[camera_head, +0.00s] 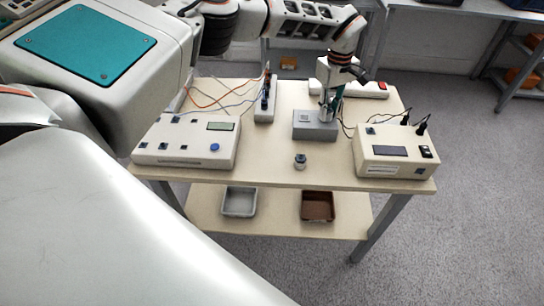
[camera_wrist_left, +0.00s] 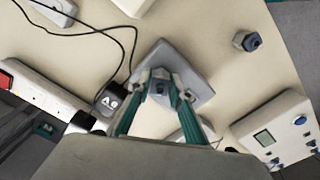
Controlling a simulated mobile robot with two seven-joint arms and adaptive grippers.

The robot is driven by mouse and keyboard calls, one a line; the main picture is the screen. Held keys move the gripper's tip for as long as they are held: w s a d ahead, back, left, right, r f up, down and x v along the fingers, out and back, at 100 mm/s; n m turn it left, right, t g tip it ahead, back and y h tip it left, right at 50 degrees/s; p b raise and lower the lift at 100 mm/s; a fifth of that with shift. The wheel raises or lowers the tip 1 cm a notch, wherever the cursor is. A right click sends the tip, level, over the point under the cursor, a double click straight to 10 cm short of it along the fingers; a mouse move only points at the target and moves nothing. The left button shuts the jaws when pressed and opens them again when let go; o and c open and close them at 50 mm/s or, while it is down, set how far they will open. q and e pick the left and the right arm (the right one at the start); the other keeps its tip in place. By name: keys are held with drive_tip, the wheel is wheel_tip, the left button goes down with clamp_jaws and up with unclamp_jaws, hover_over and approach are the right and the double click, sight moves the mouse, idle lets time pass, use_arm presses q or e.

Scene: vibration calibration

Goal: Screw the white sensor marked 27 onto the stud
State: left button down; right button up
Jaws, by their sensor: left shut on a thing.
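My left gripper (camera_head: 328,103) points down over the grey block (camera_head: 314,130) on the table. In the left wrist view its teal-backed fingers (camera_wrist_left: 160,84) are shut on a small light-grey sensor with a dark round top (camera_wrist_left: 160,90), over the grey block's plate (camera_wrist_left: 198,84). I cannot read a 27 on it, and the stud is hidden. Whether the sensor touches the block I cannot tell. My right gripper is not in view.
A white box with a blue knob (camera_head: 186,142) stands at the left, another with a dark display (camera_head: 394,152) at the right. A power strip (camera_head: 368,90) and cables lie behind. Grey (camera_head: 239,214) and brown (camera_head: 318,219) trays sit on the lower shelf. The table's front middle is mostly clear.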

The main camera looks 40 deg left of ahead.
use_arm(q)
drive_tip(key=shift+w+r+m+b, duration=0.2)
drive_tip(key=shift+m+b, duration=0.15)
drive_tip(key=shift+m, duration=0.85)
drive_tip(key=shift+w+r+m+b, duration=0.15)
drive_tip(key=shift+m+b, duration=0.15)
drive_tip(key=shift+m, duration=0.9)
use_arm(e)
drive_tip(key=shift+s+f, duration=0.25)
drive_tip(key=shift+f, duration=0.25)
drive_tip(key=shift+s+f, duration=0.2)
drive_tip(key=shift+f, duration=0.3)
use_arm(q)
drive_tip(key=shift+s+m+b, duration=0.2)
drive_tip(key=shift+m+b, duration=0.2)
drive_tip(key=shift+m, duration=1.3)
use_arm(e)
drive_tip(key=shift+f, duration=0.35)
